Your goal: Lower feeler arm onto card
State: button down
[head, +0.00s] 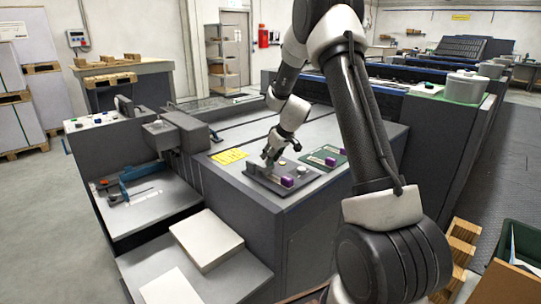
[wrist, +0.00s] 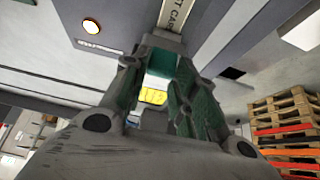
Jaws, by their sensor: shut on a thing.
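My gripper (head: 269,160) reaches down over a dark grey fixture (head: 279,192) on top of the grey machine. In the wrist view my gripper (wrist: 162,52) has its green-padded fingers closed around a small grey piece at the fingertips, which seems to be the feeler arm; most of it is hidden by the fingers. A pale strip with the letters "T CA" (wrist: 179,14), likely the card, lies just beyond the fingertips. I cannot tell whether the feeler arm touches it. A purple block (head: 287,182) sits at the fixture's near right end.
A green plate (head: 318,155) with another purple block (head: 331,162) lies to the right. A yellow note (head: 229,156) lies to the left. A lit round lamp (wrist: 91,26) is beside the strip. A paper stack (head: 206,239) sits on the lower left shelf.

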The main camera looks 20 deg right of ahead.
jog(key=shift+s+d+f, duration=0.1)
jog(key=shift+s+f, duration=0.45)
jog(key=shift+f, duration=0.1)
jog(key=c, duration=1.1)
grip_release()
jog(key=shift+d+f, duration=0.1)
jog(key=shift+d, duration=0.05)
jog(key=shift+r, duration=0.25)
jog(key=shift+r, duration=0.25)
jog(key=v, duration=1.1)
jog(key=shift+s+d+r, duration=0.1)
jog(key=shift+s+d, duration=0.05)
jog(key=shift+s, duration=0.05)
